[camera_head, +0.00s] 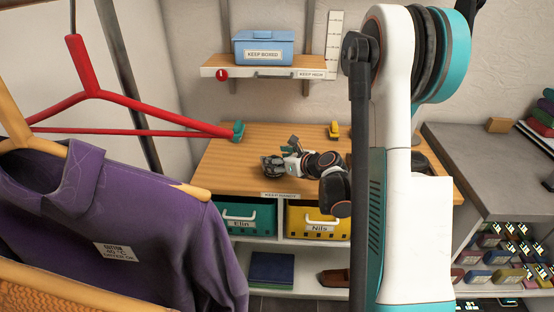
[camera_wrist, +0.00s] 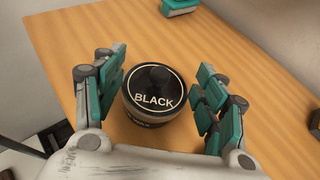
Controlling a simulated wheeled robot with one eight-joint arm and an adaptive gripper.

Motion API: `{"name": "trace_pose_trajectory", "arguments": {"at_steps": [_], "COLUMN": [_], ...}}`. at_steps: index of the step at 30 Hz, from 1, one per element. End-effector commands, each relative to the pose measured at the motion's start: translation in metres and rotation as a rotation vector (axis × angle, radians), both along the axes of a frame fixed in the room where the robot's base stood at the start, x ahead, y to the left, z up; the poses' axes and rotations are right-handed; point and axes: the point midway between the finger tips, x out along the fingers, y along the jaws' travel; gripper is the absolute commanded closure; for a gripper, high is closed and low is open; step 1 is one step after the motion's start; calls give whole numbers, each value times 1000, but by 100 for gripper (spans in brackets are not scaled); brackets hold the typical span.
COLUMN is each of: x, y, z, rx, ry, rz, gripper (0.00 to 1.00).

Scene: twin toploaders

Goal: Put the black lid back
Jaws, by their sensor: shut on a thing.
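The round black lid (camera_wrist: 155,88), marked "BLACK" and with a dark knob, is between the fingers of my gripper (camera_wrist: 157,92) in the wrist view. It sits over a dark jar (camera_wrist: 150,122), whose labelled side shows below the rim. I cannot tell whether the lid is fully seated. My gripper is shut on the lid, with a teal-padded finger at each side; the exact contact is hard to see. In the head view my gripper (camera_head: 285,160) is low over the left part of the wooden counter (camera_head: 225,180), and the jar and lid are small and partly hidden there.
A teal object (camera_head: 238,131) and a yellow one (camera_head: 334,131) stand at the counter's back. A shelf (camera_head: 225,70) with a blue box (camera_head: 263,48) hangs above. Drawers marked Elin (camera_head: 245,219) and Nils (camera_head: 318,223) are below.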

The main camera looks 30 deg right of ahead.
Motion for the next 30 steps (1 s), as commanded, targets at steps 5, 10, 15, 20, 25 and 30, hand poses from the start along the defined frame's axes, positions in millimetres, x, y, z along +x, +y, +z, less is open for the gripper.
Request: {"name": "trace_pose_trajectory", "arguments": {"at_steps": [5,10,15,20,25,30], "x": [0,0,0,0,0,0], "y": [0,0,0,0,0,0], "z": [-5,-9,-13,-12,-12,-11], "rx": [0,0,0,0,0,0], "ry": [0,0,0,0,0,0], "rz": [0,0,0,0,0,0], "gripper": [51,51,51,14,14,14]}}
